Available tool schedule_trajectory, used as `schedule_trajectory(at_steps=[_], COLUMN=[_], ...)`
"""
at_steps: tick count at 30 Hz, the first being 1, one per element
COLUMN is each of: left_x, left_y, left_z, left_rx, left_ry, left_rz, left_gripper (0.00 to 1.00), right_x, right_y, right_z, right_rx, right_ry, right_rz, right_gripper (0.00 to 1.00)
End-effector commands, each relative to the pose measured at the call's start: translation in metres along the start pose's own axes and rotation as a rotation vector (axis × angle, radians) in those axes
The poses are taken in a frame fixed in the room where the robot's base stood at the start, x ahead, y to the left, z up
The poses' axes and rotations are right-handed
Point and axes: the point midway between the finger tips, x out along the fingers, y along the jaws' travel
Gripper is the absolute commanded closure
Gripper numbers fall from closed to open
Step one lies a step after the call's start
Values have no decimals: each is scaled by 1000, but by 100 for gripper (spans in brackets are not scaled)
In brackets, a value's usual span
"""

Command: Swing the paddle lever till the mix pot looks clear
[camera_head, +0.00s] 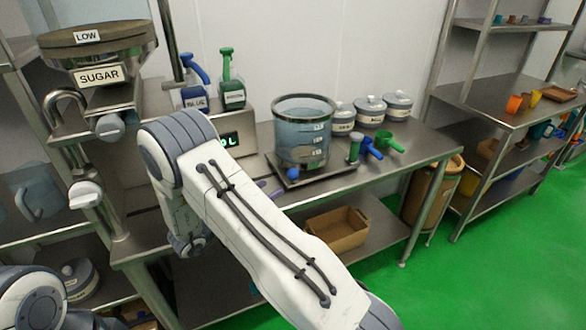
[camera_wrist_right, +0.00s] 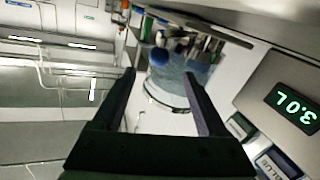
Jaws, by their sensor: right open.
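The mix pot (camera_head: 303,135) is a clear, bluish see-through vessel with a dark rim and volume marks. It stands on a metal base plate on the steel counter. A blue ball knob (camera_head: 292,173), seemingly the paddle lever's end, shows low at the pot's front left. In the right wrist view the knob (camera_wrist_right: 159,57) shows between the fingers, in front of the pot (camera_wrist_right: 170,92). My right gripper (camera_wrist_right: 162,85) is open and empty, apart from the knob as far as I can tell. In the head view my right arm mostly hides it. My left gripper is out of view.
A display box (camera_head: 231,138) stands left of the pot; it reads 3.0L in the right wrist view (camera_wrist_right: 292,107). Blue and green pump bottles (camera_head: 232,93) stand behind it. Blue and green scoops (camera_head: 370,147) and lidded tubs (camera_head: 370,110) are right of the pot. A sugar hopper (camera_head: 100,60) is far left.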

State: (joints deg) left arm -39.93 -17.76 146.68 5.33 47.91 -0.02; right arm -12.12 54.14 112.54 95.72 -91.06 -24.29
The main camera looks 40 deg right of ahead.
Motion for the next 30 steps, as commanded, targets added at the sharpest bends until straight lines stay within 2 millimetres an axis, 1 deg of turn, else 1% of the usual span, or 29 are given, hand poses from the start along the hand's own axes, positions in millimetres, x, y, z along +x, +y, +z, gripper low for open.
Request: schedule_trajectory(at_steps=[5, 12, 15, 18, 23, 30], left_x=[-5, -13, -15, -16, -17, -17], left_y=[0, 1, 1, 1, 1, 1], left_z=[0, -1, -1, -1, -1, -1], left_rx=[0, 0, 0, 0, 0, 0], left_ry=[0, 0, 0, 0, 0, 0], left_rz=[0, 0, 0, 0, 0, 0], left_gripper=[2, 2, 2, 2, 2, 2], right_x=[23, 68, 84, 94, 102, 103], right_y=[3, 3, 3, 3, 2, 2], right_z=[-1, -2, -2, -2, -1, -1], right_rx=[-3, -1, 0, -1, -1, -1], right_ry=[5, 3, 4, 4, 4, 4], right_rz=[14, 12, 10, 9, 6, 5], right_gripper=[24, 24, 24, 24, 24, 24])
